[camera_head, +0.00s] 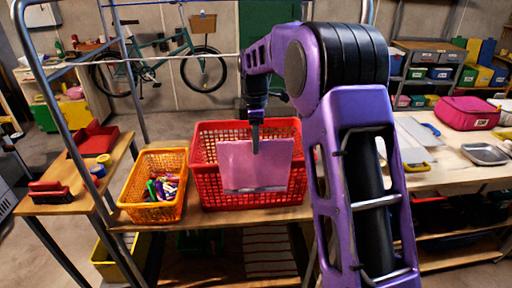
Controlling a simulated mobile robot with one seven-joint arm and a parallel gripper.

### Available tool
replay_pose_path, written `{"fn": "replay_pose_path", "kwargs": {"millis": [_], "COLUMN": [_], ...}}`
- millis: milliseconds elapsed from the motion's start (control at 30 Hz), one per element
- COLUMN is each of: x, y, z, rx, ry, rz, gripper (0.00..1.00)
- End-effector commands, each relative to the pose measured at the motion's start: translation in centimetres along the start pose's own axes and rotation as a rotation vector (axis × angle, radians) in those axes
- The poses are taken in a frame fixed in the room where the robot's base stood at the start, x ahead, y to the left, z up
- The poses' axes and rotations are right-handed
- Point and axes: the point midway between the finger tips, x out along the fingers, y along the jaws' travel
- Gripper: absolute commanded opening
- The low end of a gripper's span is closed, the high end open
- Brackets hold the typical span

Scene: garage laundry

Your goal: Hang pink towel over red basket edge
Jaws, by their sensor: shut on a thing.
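The red basket (208,187) is a lattice-sided plastic basket on the wooden bench, just left of my arm. From this view I cannot tell whether the towel touches the rim or if any part lies inside the basket.
An orange basket (130,190) with colored pegs stands left of the red basket. A metal frame post (55,110) rises at the left. A white board, a pink bag (468,112) and a metal tray (485,154) lie on the bench to the right.

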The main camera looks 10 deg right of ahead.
Motion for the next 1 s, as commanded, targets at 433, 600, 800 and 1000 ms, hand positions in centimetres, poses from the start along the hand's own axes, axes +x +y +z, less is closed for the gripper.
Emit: {"fn": "replay_pose_path", "kwargs": {"millis": [433,600,800,1000], "x": [1.4,2.8,4.4,6.0], "y": [2.4,2.4,2.4,2.4], "z": [0.0,0.0,0.0,-0.1], "rx": [0.001,0.001,0.001,0.000], "ry": [0.001,0.000,0.000,0.000], "rz": [0.000,-0.001,-0.001,0.000], "gripper": [0.00,0.00,0.00,0.00]}}
